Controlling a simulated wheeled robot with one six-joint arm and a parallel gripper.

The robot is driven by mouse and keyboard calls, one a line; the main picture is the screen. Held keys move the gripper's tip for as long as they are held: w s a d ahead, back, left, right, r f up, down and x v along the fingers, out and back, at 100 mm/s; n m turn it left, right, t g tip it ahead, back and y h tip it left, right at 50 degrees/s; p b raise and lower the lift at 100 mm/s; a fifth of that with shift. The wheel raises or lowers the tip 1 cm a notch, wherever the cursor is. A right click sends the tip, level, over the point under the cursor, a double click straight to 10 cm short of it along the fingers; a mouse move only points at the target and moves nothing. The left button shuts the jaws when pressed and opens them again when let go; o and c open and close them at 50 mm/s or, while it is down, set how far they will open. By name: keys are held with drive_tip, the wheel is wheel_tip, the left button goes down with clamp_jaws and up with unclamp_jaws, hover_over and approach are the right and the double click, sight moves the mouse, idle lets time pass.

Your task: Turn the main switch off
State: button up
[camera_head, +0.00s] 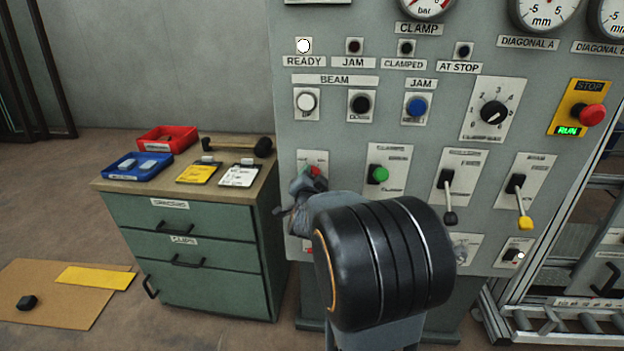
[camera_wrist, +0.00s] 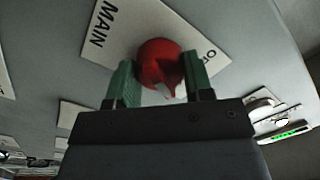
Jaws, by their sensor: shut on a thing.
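The main switch is a round red knob (camera_wrist: 158,62) on a white plate (camera_wrist: 118,30) marked MAIN and, partly covered, OF. A pale mark shows on the knob's side nearest my palm. My gripper (camera_wrist: 160,84) has its two green fingers on either side of the knob and is shut on it. In the head view, my gripper (camera_head: 305,182) is at the lower left of the grey panel, and a bit of the red knob (camera_head: 317,170) shows beside it. My arm hides the lower part of that plate. I cannot tell which position the knob points to.
The panel also carries a green knob (camera_head: 378,174), a black lever (camera_head: 448,190), a yellow-tipped lever (camera_head: 520,200) and a red stop button (camera_head: 592,115) with a lit RUN sign. The READY lamp (camera_head: 304,46) is lit. A green cabinet (camera_head: 195,225) stands left of the panel.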

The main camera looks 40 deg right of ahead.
drive_tip(key=n, duration=0.5)
drive_tip(key=shift+n+g, duration=0.3)
drive_tip(key=shift+n, duration=0.1)
drive_tip(key=n+p, duration=0.2)
drive_tip(key=n, duration=0.3)
drive_tip(key=shift+a, duration=0.1)
idle(0.4)
drive_tip(key=o, duration=0.9)
drive_tip(key=shift+o, duration=0.2)
